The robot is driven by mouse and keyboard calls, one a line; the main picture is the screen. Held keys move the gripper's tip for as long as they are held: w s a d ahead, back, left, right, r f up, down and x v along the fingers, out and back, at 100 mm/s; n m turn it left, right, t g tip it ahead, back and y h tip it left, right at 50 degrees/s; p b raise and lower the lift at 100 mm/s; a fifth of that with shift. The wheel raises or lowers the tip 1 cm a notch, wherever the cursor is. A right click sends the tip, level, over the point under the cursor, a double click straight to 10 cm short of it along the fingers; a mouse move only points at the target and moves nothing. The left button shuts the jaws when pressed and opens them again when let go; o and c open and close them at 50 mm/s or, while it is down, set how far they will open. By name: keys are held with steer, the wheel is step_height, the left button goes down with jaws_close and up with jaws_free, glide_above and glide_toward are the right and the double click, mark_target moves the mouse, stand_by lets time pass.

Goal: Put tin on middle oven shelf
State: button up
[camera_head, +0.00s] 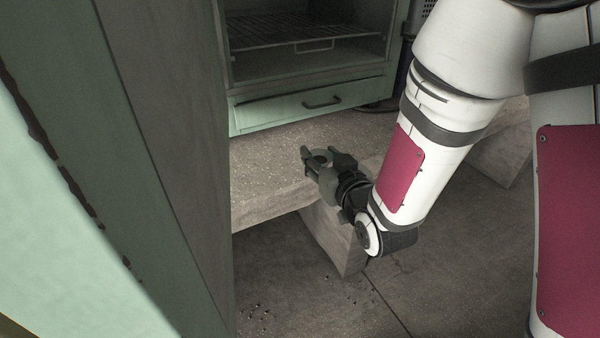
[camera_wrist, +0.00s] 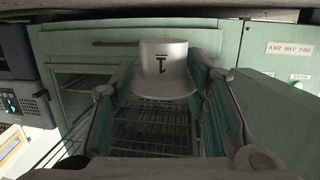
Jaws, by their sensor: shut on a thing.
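The tin (camera_wrist: 164,62) is a pale grey-white cylinder with a flared rim and a dark mark, seen in the wrist view. My gripper (camera_head: 322,157) is shut on it, with one finger on each side. In the head view the tin is too small and dark to make out clearly. The gripper is held over the front edge of the bench, in front of and below the oven. The oven (camera_head: 308,102) is a pale green cabinet with an open front. A wire shelf (camera_head: 290,32) shows inside; its other shelves are cut off above. Wire racks also show in the wrist view (camera_wrist: 150,132).
A large green door (camera_head: 165,150) stands close on the left and hides part of the scene. The concrete bench (camera_head: 265,160) is bare in front. A dark device (camera_wrist: 32,103) shows in the wrist view.

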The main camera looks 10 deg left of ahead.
steer(key=shift+s+a+f+y+b, duration=0.35)
steer(key=shift+a+f+b, duration=0.3)
steer(key=shift+f+b, duration=0.3)
steer(key=shift+w+a, duration=0.1)
steer(key=w+b, duration=0.1)
steer(key=w, duration=0.4)
steer(key=w+a+f, duration=0.1)
steer(key=w, duration=0.4)
steer(key=w+a+b, duration=0.1)
steer(key=w, duration=0.4)
steer(key=shift+w+f+b, duration=0.15)
steer(key=shift+f+b, duration=0.05)
steer(key=shift+b, duration=0.15)
steer(key=shift+f+b, duration=0.8)
steer(key=shift+f, duration=0.95)
steer(key=shift+f, duration=0.15)
steer(key=o, duration=1)
steer(key=shift+o, duration=0.6)
steer(key=p+v, duration=0.2)
steer(key=v, duration=1)
steer(key=shift+r, duration=0.35)
